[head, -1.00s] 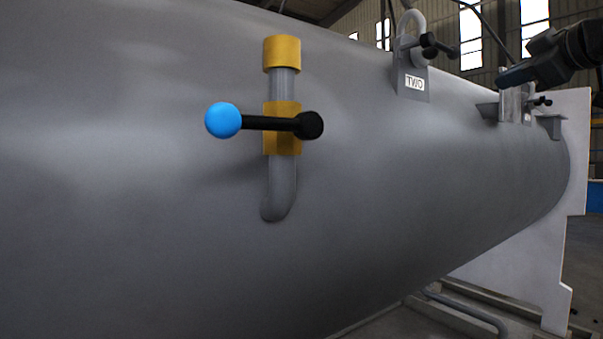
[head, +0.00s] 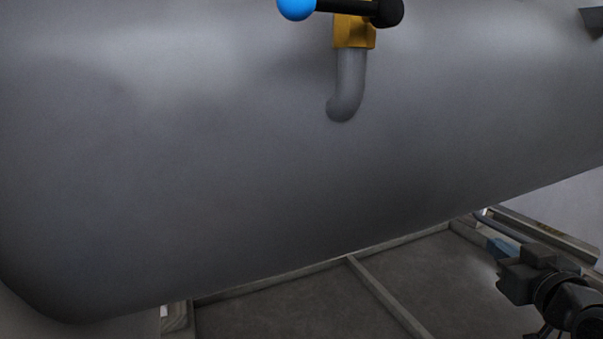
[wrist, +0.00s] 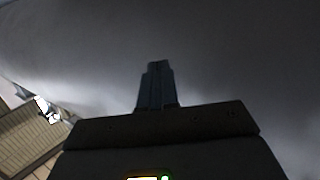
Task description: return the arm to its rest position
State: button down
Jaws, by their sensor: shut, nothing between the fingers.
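My arm's end shows at the lower right of the head view, with my gripper (head: 497,246) low beside the underside of the big grey shell (head: 230,190). In the wrist view my gripper (wrist: 157,66) points up the picture with its fingers together and nothing between them. The grey shell (wrist: 230,50) fills most of the wrist view beyond the fingertips. I see no contact between the gripper and the shell.
A valve with a yellow body (head: 352,32), a black lever and a blue ball (head: 297,8) sticks out from the shell at the top. Frame beams (head: 385,300) run along the floor below the shell. Dark floor (head: 270,308) lies open between them.

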jog(key=s+a+f+m, duration=0.1)
jog(key=s+a+f, duration=0.3)
jog(key=s+f, duration=0.15)
jog(key=s+a+f+g, duration=0.1)
jog(key=s+a+f, duration=0.25)
jog(key=s, duration=0.35)
jog(key=s+a+f+m, duration=0.1)
jog(key=s+a+f, duration=0.2)
jog(key=s+f, duration=0.3)
jog(key=s+a+r+y, duration=0.1)
jog(key=s+a+r, duration=0.1)
jog(key=s, duration=1)
jog(key=s+a+r+n, duration=0.1)
jog(key=s+a+r, duration=0.1)
jog(key=s, duration=1.1)
jog(key=shift+a+r+g+y, duration=0.3)
jog(key=shift+a+r+y, duration=0.1)
jog(key=shift+a, duration=0.25)
jog(key=shift+f, duration=0.1)
